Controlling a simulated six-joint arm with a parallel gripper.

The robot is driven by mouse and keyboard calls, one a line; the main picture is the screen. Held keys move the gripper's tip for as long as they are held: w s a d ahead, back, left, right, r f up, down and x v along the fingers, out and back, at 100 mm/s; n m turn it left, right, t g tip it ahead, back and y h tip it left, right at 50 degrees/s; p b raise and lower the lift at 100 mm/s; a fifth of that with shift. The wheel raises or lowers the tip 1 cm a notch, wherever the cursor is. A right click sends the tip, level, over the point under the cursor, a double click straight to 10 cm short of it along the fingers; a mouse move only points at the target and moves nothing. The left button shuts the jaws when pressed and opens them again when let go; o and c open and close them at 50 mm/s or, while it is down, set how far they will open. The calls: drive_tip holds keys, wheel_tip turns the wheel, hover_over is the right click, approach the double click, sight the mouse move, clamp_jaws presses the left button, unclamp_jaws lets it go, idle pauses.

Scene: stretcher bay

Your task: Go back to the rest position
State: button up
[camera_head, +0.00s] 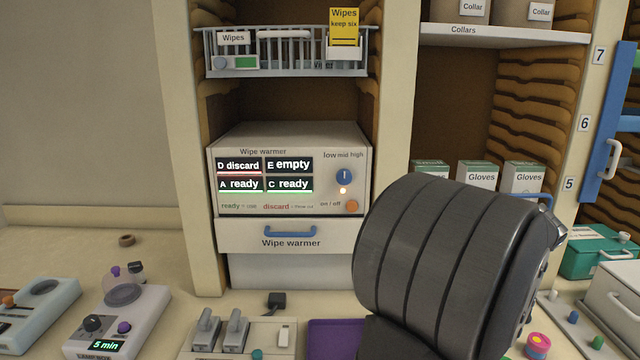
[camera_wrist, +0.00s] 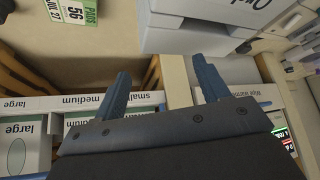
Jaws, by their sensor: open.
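My gripper (camera_wrist: 162,92) shows in the wrist view with its two blue-grey fingers spread well apart and nothing between them. Behind the fingers are a beige shelf post and boxes labelled small, medium and large (camera_wrist: 75,104). In the head view, a large dark grey ribbed part of my arm fills the lower right middle and hides what is behind it. My gripper's fingers do not show in that view.
The wipe warmer (camera_head: 290,170) stands in the shelf with its drawer (camera_head: 290,243) shut. A wire basket (camera_head: 285,60) of wipes hangs above it. Glove boxes (camera_head: 478,177) stand right. Devices (camera_head: 118,315) and a purple tray (camera_head: 335,340) occupy the counter.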

drive_tip(key=w+a+r, duration=0.2)
drive_tip(key=w+a, duration=0.4)
drive_tip(key=a, duration=0.5)
drive_tip(key=w+a+r, duration=0.3)
drive_tip(key=w+a, duration=0.3)
drive_tip(key=a, duration=0.5)
drive_tip(key=shift+w+a, duration=0.3)
drive_tip(key=shift+w, duration=0.1)
